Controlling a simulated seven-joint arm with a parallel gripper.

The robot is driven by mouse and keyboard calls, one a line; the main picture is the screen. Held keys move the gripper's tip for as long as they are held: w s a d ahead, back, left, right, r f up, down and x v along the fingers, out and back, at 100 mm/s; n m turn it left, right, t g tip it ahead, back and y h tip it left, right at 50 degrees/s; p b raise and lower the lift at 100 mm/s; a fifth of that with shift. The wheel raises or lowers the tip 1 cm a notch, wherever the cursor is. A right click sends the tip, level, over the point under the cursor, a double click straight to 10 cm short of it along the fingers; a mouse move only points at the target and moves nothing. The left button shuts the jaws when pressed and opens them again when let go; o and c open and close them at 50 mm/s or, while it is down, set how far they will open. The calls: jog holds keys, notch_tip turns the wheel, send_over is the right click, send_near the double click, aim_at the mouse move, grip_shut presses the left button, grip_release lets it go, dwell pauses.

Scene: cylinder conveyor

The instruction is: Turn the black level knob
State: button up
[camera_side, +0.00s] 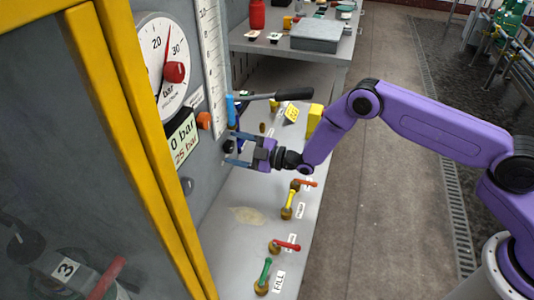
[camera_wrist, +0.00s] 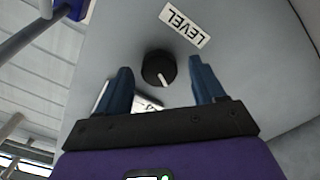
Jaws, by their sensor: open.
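The black level knob (camera_wrist: 159,69) is a round dial with a white pointer line, set on a grey panel under a "LEVEL" label (camera_wrist: 185,24) in the wrist view. In the side view the knob (camera_side: 228,146) is a small dark spot on the panel, just beyond my fingers. My gripper (camera_side: 231,147) is open and faces the panel, with its blue fingers spread. In the wrist view my gripper (camera_wrist: 161,76) has one finger on each side of the knob, with a gap on both sides. Whether the fingertips have reached the knob's depth is hard to tell.
A black-handled lever (camera_side: 285,95) sticks out above my gripper. An orange knob (camera_side: 204,120) and a pressure gauge (camera_side: 160,88) are on the panel to the left. Several valves with colored handles, such as a yellow one (camera_side: 289,200), stand on the shelf below. A yellow cabinet frame (camera_side: 120,120) is at left.

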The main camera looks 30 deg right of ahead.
jog(key=v, duration=1.6)
jog(key=shift+s+d, duration=0.25)
jog(key=shift+r, duration=0.1)
jog(key=s+a+r+m+g+h, duration=0.2)
jog(key=s+a+r+g+h, duration=0.2)
jog(key=s+r+g+h, duration=0.4)
jog(key=s+d+r+m+g+h, duration=0.1)
jog(key=s+d+r, duration=0.2)
jog(key=s+d, duration=0.2)
jog(key=s+d+r+m+g+h, duration=0.1)
jog(key=s+d, duration=0.5)
jog(key=s, duration=0.6)
jog(key=s+d+r+m+g+h, duration=0.1)
jog(key=s+d+r+g+h, duration=0.1)
jog(key=s+d+r, duration=0.3)
jog(key=s+d, duration=0.1)
jog(key=s, duration=0.3)
jog(key=shift+s+r+g, duration=0.25)
jog(key=shift+r+g, duration=0.05)
